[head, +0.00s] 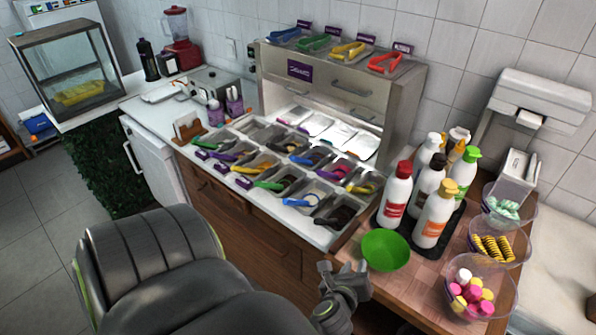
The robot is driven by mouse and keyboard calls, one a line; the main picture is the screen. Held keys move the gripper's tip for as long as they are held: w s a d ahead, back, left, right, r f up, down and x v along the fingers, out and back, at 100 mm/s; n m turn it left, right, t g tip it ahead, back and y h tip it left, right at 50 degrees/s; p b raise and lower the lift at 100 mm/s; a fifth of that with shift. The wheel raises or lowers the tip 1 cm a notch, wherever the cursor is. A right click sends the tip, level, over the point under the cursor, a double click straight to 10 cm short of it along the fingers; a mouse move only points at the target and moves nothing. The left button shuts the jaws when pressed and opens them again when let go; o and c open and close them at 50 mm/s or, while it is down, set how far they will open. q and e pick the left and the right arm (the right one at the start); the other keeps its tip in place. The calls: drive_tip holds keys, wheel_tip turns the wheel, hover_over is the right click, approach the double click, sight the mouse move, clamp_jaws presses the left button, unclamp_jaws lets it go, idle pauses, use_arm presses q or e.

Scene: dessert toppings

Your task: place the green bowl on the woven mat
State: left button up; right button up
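The green bowl (386,251) sits upright and empty-looking on the wooden counter, in front of the black tray of bottles. My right gripper is not in view. I cannot make out a woven mat in this view.
The black tray (421,246) of sauce bottles stands behind the bowl. Clear bowls of pink and yellow sweets (474,295), striped yellow pieces (499,248) and pale green pieces (508,210) line the right. A toppings station (290,172) lies left. Bare wood (415,287) shows in front.

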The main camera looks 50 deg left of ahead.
use_arm(q)
drive_tip(key=s+d+f+n+g+h, duration=0.15)
drive_tip(key=s+f+n, duration=0.25)
drive_tip(key=f, duration=0.4)
drive_tip(key=s+f+n+g+h, duration=0.1)
drive_tip(key=s+f+n+g, duration=0.2)
drive_tip(key=f, duration=0.6)
drive_tip(key=s+d+f+n+g+h, duration=0.1)
drive_tip(key=s+f+n+h, duration=0.1)
drive_tip(key=s+f+n, duration=0.45)
drive_tip(key=s+a+f+n+g, duration=0.2)
drive_tip(key=s+f+n, duration=0.3)
drive_tip(key=s, duration=0.5)
drive_tip(key=s+a+f+n+g, duration=0.2)
drive_tip(key=s+f+n, duration=0.4)
drive_tip(key=s, duration=0.5)
wheel_tip(320, 180, down, 2)
drive_tip(key=shift+s+a+f+g+h, duration=0.15)
drive_tip(key=shift+s+a+g+h, duration=0.15)
drive_tip(key=shift+g, duration=0.25)
drive_tip(key=shift+f, duration=0.1)
wheel_tip(320, 180, down, 14)
drive_tip(key=b, duration=1.4)
